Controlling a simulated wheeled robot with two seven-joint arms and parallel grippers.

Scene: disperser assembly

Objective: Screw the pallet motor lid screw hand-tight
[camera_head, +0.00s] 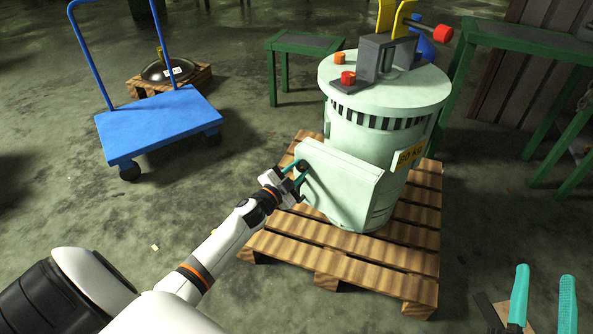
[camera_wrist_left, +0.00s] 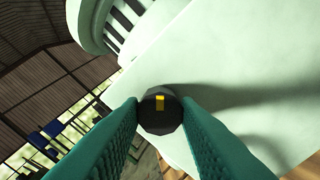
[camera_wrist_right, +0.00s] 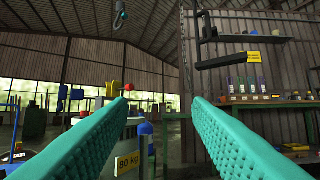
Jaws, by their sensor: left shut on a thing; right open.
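The pale green motor (camera_head: 395,130) stands upright on a wooden pallet (camera_head: 345,268). Its boxy lid (camera_head: 340,182) sticks out from the side facing me. The lid screw (camera_wrist_left: 160,110) is a dark, faceted knob with a yellow mark, at the lid's face in the left wrist view. My left gripper (camera_head: 299,167) is shut on this screw, with a teal finger on each side of it. The screw's shaft is hidden behind its head. My right gripper (camera_head: 543,298) is open and empty at the lower right of the head view, away from the motor.
A blue cart (camera_head: 160,122) stands on the floor to the left. Behind it, a dark round part (camera_head: 167,70) sits on a small pallet. Green tables (camera_head: 520,37) stand behind and to the right of the motor.

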